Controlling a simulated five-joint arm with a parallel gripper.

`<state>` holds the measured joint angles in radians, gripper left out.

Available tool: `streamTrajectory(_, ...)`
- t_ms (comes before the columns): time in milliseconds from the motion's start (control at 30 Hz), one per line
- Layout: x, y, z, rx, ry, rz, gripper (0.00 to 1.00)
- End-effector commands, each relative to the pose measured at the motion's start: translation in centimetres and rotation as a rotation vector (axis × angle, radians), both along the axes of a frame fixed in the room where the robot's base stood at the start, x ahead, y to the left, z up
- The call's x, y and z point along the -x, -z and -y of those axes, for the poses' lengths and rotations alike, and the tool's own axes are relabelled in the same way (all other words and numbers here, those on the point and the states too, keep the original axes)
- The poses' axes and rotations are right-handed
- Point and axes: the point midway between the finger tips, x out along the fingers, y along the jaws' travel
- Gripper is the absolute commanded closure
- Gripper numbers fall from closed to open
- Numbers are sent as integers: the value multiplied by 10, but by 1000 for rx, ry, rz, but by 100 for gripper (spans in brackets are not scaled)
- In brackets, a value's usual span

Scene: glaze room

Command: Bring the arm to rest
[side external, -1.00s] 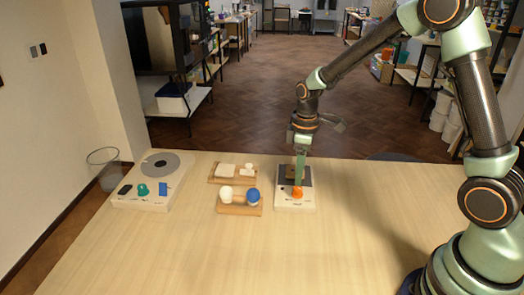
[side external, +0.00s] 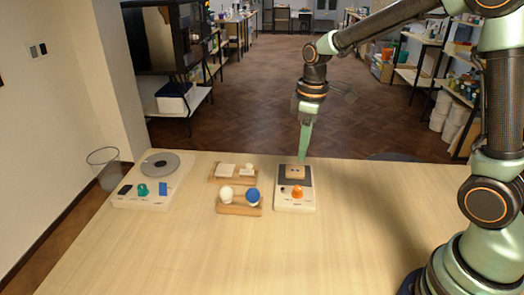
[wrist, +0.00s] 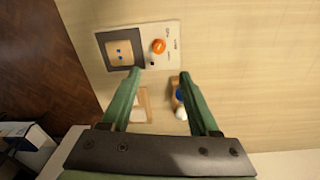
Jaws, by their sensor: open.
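My gripper (side external: 304,156) hangs above the far edge of the table, over the white device with a dark plate (side external: 308,204). It is empty. In the wrist view my gripper (wrist: 161,74) has its two green fingers spread apart with nothing between them. A tan block (side external: 297,173) lies on the dark plate, and blue dots show on its top in the wrist view (wrist: 119,50). The device's orange knob (side external: 298,192) is in front of the block. My fingers appear clear of both.
Left of the device are two wooden racks, one with flat and small white pieces (side external: 226,170), one with a white ball (side external: 226,194) and a blue ball (side external: 253,195). A white unit with a grey disc (side external: 160,164) stands far left. The table's front (side external: 230,255) is bare.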

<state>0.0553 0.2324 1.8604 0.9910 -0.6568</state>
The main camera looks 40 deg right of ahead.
Motion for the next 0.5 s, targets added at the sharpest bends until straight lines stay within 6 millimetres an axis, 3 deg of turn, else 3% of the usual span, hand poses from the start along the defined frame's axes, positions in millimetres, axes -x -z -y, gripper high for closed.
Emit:
streamTrajectory(200,32,-45,-8,-16,161,128,39)
streamTrajectory(500,87,-79,-17,-82,401,301,39)
